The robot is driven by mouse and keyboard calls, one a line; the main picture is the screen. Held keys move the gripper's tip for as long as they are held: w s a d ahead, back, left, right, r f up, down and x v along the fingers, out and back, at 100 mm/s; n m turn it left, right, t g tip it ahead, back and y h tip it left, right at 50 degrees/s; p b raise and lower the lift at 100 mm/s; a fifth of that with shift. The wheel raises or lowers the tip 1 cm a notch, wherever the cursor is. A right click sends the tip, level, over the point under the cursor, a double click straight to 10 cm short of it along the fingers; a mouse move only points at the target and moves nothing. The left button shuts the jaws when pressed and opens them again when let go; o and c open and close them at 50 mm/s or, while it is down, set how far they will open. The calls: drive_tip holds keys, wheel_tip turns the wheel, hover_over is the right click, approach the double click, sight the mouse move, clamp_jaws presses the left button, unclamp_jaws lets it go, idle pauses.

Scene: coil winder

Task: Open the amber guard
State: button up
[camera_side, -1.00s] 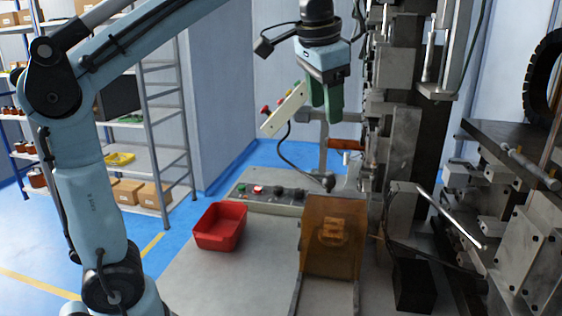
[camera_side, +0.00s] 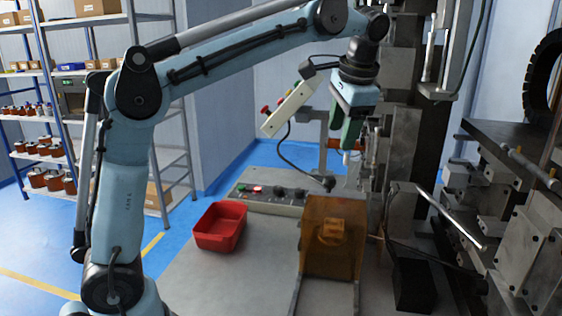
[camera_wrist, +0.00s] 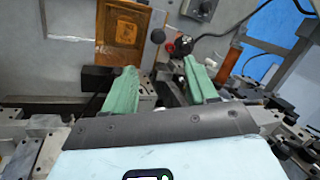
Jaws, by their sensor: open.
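The amber guard (camera_side: 318,262) is a translucent orange-brown panel with a block-like handle (camera_side: 334,228) on its face. It stands at the back end of a pale frame on the bench in the side view. It also shows in the wrist view (camera_wrist: 121,42), at the upper left beyond my fingers. My gripper (camera_side: 350,140) has green fingers and hangs above the guard, slightly to its right in the side view, clear of it. In the wrist view its fingers (camera_wrist: 163,80) are spread apart with nothing held between them.
A red bin (camera_side: 220,229) sits left of the guard. A control panel (camera_side: 268,197) lies behind, under a pendant (camera_side: 290,108) with buttons. Winder machinery (camera_side: 402,150) rises close to the right of my gripper. The bench front left is clear.

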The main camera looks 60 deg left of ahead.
sight(330, 178)
drive_tip(key=x, duration=1.3)
drive_tip(key=shift+s+d, duration=0.1)
drive_tip(key=shift+d, duration=0.05)
drive_tip(key=shift+c, duration=0.3)
clamp_jaws()
